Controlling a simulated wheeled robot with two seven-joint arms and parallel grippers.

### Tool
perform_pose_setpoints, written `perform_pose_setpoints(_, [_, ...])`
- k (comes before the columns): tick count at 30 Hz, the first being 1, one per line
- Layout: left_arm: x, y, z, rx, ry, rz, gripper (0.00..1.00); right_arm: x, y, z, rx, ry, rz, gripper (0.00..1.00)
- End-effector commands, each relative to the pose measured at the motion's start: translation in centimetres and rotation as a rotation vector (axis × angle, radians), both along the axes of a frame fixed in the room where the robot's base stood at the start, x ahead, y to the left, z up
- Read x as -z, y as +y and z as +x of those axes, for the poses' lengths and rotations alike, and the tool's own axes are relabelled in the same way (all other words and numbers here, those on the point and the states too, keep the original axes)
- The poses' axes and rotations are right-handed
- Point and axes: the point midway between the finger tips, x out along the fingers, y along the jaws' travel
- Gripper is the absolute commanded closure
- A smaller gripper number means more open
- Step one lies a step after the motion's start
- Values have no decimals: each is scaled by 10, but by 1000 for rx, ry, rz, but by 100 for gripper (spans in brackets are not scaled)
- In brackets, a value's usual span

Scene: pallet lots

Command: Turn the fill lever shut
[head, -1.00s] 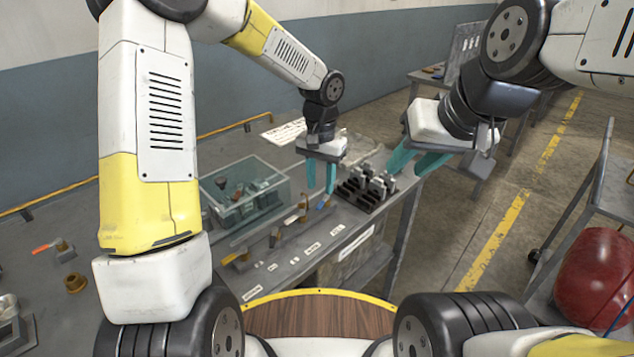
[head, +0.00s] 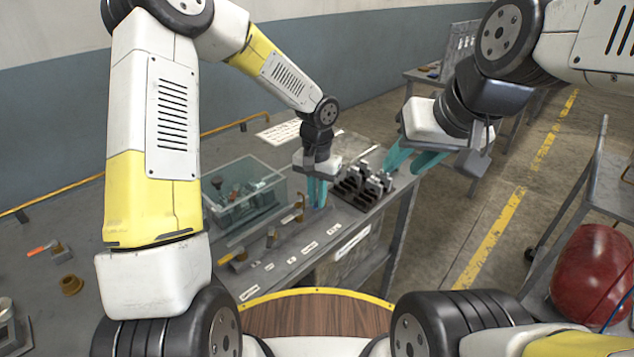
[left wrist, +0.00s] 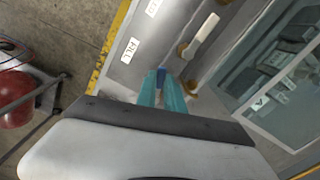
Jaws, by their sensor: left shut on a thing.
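The fill lever has a blue handle that shows at the fingertips of my left gripper (head: 317,204) in the head view. In the left wrist view the blue handle (left wrist: 161,75) sits between the teal fingers of my left gripper (left wrist: 162,86), beside the FILL label (left wrist: 130,50). The left gripper is shut on it from above, and the fingers hide most of the lever.
A lever with a pale handle (left wrist: 207,28) stands beside the fill lever. A clear bin of parts (head: 245,195) sits behind the row, and a black slotted rack (head: 362,188) is close on the right. More levers, including a yellow-handled one (head: 233,257), stand left.

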Motion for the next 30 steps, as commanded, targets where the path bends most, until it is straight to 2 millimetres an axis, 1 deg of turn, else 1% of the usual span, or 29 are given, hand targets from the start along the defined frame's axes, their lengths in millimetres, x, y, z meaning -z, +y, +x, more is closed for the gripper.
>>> perform_pose_setpoints(5, [0, 2, 1, 44, 0, 1, 100, 0, 0, 0, 0, 0, 0, 66])
perform_pose_setpoints(12, [-1, 9, 6, 260, -1, 0, 100, 0, 0, 0, 0, 0, 0, 66])
perform_pose_setpoints(16, [-1, 11, 8, 336, -1, 0, 100, 0, 0, 0, 0, 0, 0, 66])
perform_pose_setpoints(26, [-1, 12, 9, 358, -1, 0, 100, 0, 0, 0, 0, 0, 0, 66])
perform_pose_setpoints(27, [-1, 12, 9, 358, -1, 0, 84, 0, 0, 0, 0, 0, 0, 66])
perform_pose_setpoints(30, [-1, 12, 9, 357, -1, 0, 66, 0, 0, 0, 0, 0, 0, 66])
